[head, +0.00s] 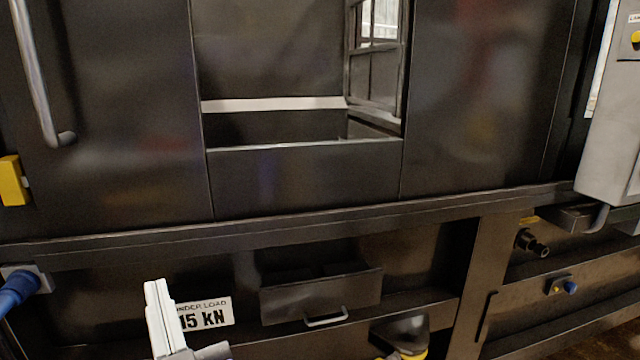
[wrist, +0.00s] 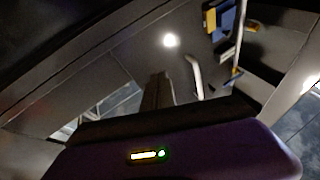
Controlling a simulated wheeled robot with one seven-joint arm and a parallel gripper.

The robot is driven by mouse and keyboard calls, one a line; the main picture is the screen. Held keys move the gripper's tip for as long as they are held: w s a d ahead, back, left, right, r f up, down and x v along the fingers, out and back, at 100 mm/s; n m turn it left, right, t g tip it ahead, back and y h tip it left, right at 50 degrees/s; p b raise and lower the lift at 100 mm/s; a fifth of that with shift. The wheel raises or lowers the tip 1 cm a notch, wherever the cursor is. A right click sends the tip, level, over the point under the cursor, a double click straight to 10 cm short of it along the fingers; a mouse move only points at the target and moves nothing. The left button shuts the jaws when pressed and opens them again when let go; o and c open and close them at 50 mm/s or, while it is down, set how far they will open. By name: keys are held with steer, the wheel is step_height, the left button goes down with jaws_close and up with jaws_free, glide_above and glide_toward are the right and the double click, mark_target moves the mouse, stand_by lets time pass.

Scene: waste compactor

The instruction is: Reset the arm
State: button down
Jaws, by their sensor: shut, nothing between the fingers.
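My gripper (head: 158,300) shows at the bottom left of the head view, pale and pointing up, in front of the compactor's lower front. It is shut and empty. It partly hides the left end of the white "15 kN" load label (head: 214,313). In the wrist view the dark housing with a green light fills the bottom, and a dark finger shape (wrist: 158,92) stands above it. The wrist view also shows a metal bar handle (wrist: 194,75) beyond the finger, apart from it.
The dark compactor has an open hatch (head: 303,120) in its middle and a long bar handle (head: 40,90) at the left. A small drawer (head: 322,294) with a handle sits low, right of my gripper. A grey control box (head: 607,120) is at the right. A blue part (head: 18,290) is at the lower left.

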steer(key=s+d+f+h, duration=0.1)
steer(key=s+d+f, duration=0.2)
steer(key=d+f, duration=0.35)
steer(key=s+d+f+h+p, duration=0.1)
steer(key=s+d+f, duration=0.2)
steer(key=d, duration=0.6)
steer(key=s+d+f+h, duration=0.1)
steer(key=s+d+f, duration=0.2)
steer(key=d+f, duration=0.3)
steer(key=s+d+f+m+g+h+p, duration=0.1)
steer(key=s+d+h, duration=0.4)
steer(key=s+d, duration=0.5)
steer(key=s+d+f+m+g+h, duration=0.2)
steer(key=s+d+f+m+h, duration=0.2)
steer(key=s+d, duration=0.6)
steer(key=shift+s+f+h+p, duration=0.35)
steer(key=shift+s+f+h, duration=0.25)
steer(key=shift+s+f, duration=0.15)
steer(key=shift+w, duration=0.1)
